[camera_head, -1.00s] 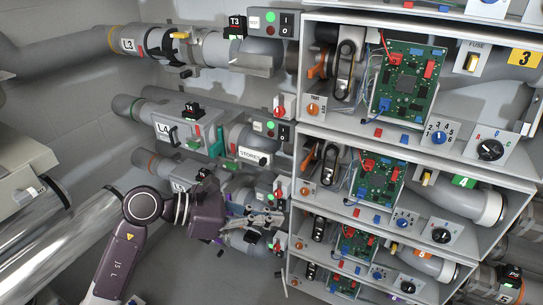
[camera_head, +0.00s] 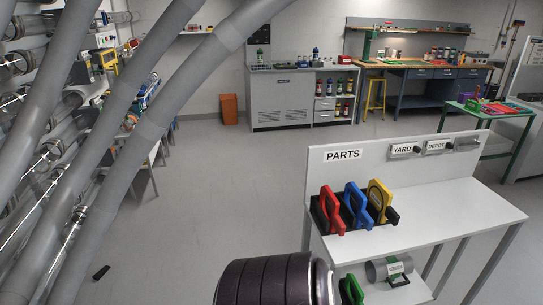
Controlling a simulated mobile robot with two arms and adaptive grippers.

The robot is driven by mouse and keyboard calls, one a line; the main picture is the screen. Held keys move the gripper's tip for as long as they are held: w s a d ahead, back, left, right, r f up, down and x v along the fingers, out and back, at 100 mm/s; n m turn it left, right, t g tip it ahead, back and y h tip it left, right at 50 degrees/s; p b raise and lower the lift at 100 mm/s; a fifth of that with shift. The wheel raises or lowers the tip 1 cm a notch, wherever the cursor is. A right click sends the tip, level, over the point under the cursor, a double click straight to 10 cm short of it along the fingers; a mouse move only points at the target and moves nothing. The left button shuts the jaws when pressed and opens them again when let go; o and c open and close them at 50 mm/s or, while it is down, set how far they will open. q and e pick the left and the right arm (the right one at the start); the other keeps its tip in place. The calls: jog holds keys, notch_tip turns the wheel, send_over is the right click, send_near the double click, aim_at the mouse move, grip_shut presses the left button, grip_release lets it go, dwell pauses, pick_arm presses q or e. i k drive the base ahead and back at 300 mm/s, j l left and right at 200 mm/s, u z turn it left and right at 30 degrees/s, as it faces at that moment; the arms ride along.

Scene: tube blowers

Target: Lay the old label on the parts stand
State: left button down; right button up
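The parts stand (camera_head: 460,208) is a white table at the right, with an upright back panel and a PARTS sign (camera_head: 342,155). Two plates reading YARD (camera_head: 402,150) and DEPOT (camera_head: 435,147) are on its back panel. I cannot pick out the old label in this view. A dark ribbed section of my arm with a pale ring shows at the bottom middle, in front of the stand. Neither of my grippers is in view, so what they hold is hidden.
Red (camera_head: 331,210), blue (camera_head: 357,205) and yellow (camera_head: 380,200) handled tools stand in a black holder at the stand's left end. The top's right part is bare. A grey cylinder (camera_head: 380,268) lies on the lower shelf. Large grey pipes (camera_head: 150,130) cross at left.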

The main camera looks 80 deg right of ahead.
aim_at(434, 215)
jog(key=k+l+z, duration=0.15)
jog(key=z, duration=1.75)
jog(key=l+z, duration=1.15)
jog(key=i+l+z, duration=0.15)
jog(key=z, duration=0.2)
jog(key=i+l, duration=0.15)
jog(key=l, duration=0.15)
jog(key=i+l+z, duration=0.1)
jog(key=l, duration=0.2)
jog(key=i+l, duration=0.15)
jog(key=l, duration=0.15)
